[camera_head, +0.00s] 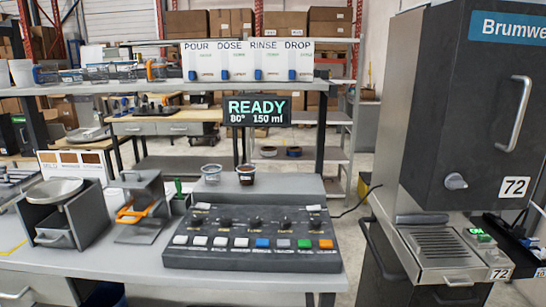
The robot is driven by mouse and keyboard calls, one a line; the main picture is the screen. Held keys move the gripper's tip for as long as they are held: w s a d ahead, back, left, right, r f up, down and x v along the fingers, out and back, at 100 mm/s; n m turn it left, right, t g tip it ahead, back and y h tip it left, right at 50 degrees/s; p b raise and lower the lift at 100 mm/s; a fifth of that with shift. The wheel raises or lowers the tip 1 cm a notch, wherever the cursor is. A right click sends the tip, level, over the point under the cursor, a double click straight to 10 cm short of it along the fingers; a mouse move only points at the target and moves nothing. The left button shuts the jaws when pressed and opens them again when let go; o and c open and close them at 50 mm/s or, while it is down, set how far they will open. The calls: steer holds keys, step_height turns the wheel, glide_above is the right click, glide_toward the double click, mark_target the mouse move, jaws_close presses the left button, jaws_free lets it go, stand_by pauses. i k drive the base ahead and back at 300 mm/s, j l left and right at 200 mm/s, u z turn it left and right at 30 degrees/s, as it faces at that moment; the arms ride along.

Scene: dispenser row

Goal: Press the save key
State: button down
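A dark control console (250,238) lies on the grey bench in the middle. Its front row holds several white keys (220,241), a blue key (262,243), a grey key (283,244), a green key (305,244) and an orange key (326,244). Several black knobs (254,223) sit behind the keys. The key labels are too small to read, so I cannot tell which one is the save key. A display (257,110) above the console reads "READY 80° 150 ml". My gripper is not in view.
Two small cups (246,174) stand on a raised ledge behind the console. A metal stand with an orange clamp (138,212) and a scale-like device (60,210) are to its left. A tall dark machine (465,110) stands at the right. Nothing visible covers the keys.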

mark_target(302, 243)
steer(key=i+l+z, duration=0.25)
steer(key=i+l, duration=0.15)
steer(key=l, duration=0.2)
steer(key=i+l+z, duration=0.25)
steer(key=i+l, duration=0.15)
steer(key=l, duration=0.15)
